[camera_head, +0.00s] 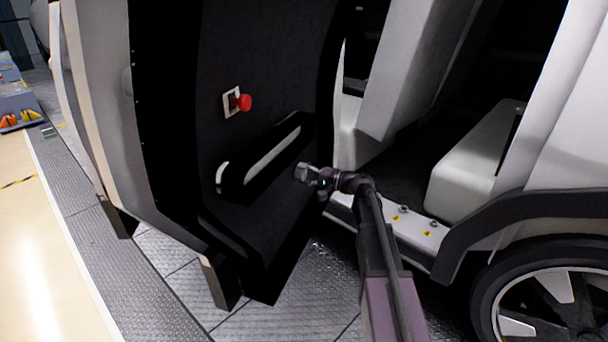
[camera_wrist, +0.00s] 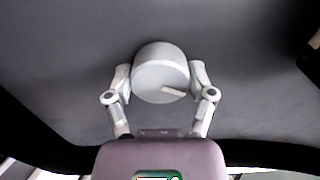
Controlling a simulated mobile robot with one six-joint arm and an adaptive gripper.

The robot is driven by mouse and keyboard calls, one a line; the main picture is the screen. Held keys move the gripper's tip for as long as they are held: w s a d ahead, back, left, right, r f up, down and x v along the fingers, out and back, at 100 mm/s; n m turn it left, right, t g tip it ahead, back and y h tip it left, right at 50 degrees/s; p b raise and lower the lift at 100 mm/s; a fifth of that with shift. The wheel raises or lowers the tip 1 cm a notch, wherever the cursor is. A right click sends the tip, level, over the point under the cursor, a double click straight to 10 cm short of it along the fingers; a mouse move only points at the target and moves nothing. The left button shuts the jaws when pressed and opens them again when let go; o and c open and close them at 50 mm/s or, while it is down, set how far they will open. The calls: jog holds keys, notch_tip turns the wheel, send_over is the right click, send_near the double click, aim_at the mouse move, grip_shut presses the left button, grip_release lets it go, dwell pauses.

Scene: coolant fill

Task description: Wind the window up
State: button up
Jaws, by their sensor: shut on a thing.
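A grey round knob (camera_wrist: 160,72) with a pale mark on its face sits on the dark inner door panel in the wrist view. My gripper (camera_wrist: 160,80) is shut on this knob, one finger on each side of it. In the head view my gripper (camera_head: 307,174) reaches the open black door (camera_head: 270,210) from the right, at the right end of the armrest. The knob is small there and mostly covered by the fingers. The window glass is not in view.
A red knob on a white plate (camera_head: 237,102) is above the door's armrest handle (camera_head: 270,158). The white car sill (camera_head: 410,228) and front wheel (camera_head: 550,290) are to the right. Metal floor plates (camera_head: 170,300) lie below the door.

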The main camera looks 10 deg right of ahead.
jog(key=n, duration=0.4)
jog(key=shift+w+d+n, duration=0.1)
jog(key=shift+w+n, duration=0.1)
jog(key=shift+n, duration=0.1)
dwell(0.4)
jog(key=o, duration=1.1)
jog(key=shift+s, duration=0.1)
jog(key=shift+s, duration=0.1)
jog(key=shift+v, duration=5.95)
